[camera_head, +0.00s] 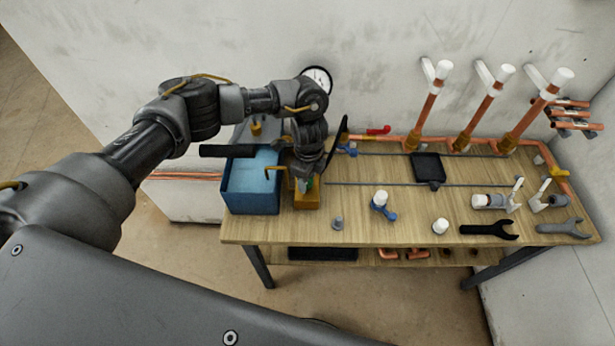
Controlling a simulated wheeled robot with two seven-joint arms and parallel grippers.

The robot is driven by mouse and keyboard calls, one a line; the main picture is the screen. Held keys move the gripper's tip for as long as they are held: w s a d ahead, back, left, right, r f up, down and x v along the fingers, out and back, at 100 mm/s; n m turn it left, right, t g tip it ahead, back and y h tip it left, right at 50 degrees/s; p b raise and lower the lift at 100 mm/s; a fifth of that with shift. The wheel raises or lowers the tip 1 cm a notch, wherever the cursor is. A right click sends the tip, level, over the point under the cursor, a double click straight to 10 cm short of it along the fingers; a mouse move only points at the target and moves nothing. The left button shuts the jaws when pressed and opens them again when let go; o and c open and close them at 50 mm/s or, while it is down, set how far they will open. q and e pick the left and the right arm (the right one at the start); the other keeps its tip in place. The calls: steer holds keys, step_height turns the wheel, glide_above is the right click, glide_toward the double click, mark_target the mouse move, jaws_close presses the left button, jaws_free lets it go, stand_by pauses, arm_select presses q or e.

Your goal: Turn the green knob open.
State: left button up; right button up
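A small patch of green, likely the green knob (309,183), shows just under my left gripper (304,178). It sits above a yellow-orange block (307,201) at the left part of the workbench. My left arm reaches in from the left, and the gripper points down over this block. The gripper hides most of the green part. I cannot tell whether the fingers are open, shut, or touching it. My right gripper is not in view.
A blue bin (250,208) stands close left of the block. A pressure gauge (318,79) is on the wall behind. Copper pipes with white caps (444,69) rise at the back right. Wrenches (489,230) and small fittings lie on the bench (350,222).

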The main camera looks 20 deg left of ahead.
arm_select(q)
steer(key=shift+o, duration=0.7)
steer(key=shift+r, duration=0.25)
step_height(320, 180, up, 10)
steer(key=b, duration=0.1)
steer(key=shift+w+r, duration=0.15)
